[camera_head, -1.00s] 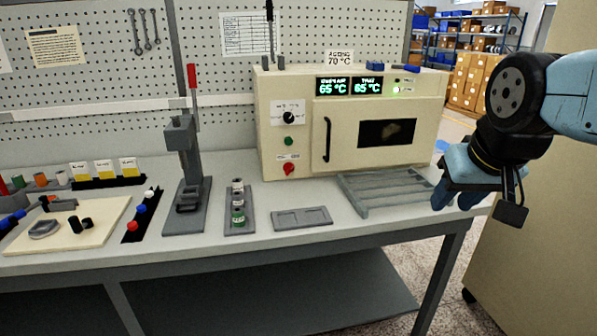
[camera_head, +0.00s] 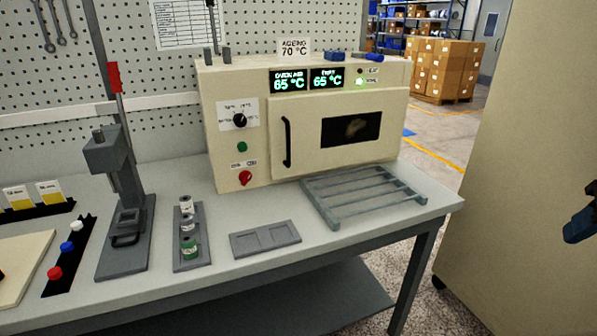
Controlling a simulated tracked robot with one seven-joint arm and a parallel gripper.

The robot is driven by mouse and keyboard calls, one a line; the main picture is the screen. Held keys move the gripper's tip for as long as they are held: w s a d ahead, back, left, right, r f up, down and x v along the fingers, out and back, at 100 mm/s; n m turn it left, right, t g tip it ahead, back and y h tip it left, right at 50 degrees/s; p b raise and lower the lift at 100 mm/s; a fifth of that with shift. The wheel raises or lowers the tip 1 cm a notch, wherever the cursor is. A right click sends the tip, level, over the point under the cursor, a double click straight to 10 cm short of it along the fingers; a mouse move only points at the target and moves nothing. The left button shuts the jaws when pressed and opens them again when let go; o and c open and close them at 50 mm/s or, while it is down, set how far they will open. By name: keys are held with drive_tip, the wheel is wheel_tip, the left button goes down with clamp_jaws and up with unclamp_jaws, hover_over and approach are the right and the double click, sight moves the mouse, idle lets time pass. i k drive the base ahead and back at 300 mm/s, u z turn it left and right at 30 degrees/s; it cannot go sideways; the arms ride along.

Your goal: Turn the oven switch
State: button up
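The cream oven (camera_head: 305,120) stands on the bench, its door shut with a black vertical handle (camera_head: 287,142). Its two displays both read 65 °C. The knob's exact setting is too small to read. My gripper is mostly outside the picture; only a dark blue part of my arm end (camera_head: 580,225) shows at the right edge, well apart from the oven. The fingertips cannot be made out.
A slatted grey rack (camera_head: 330,216) lies before the oven door. A flat grey tray (camera_head: 265,240) and a holder with small cylinders (camera_head: 190,264) are in front of the knob. A grey press (camera_head: 127,205) stands to the left.

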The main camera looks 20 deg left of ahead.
sight(245, 177)
drive_tip(key=u, duration=0.85)
drive_tip(key=i, duration=0.1)
drive_tip(key=z, duration=2)
drive_tip(key=k, duration=1.85)
drive_tip(key=z, duration=2.55)
drive_tip(key=i, duration=0.1)
drive_tip(key=u, duration=5.05)
drive_tip(key=i, duration=0.75)
drive_tip(key=u, duration=0.05)
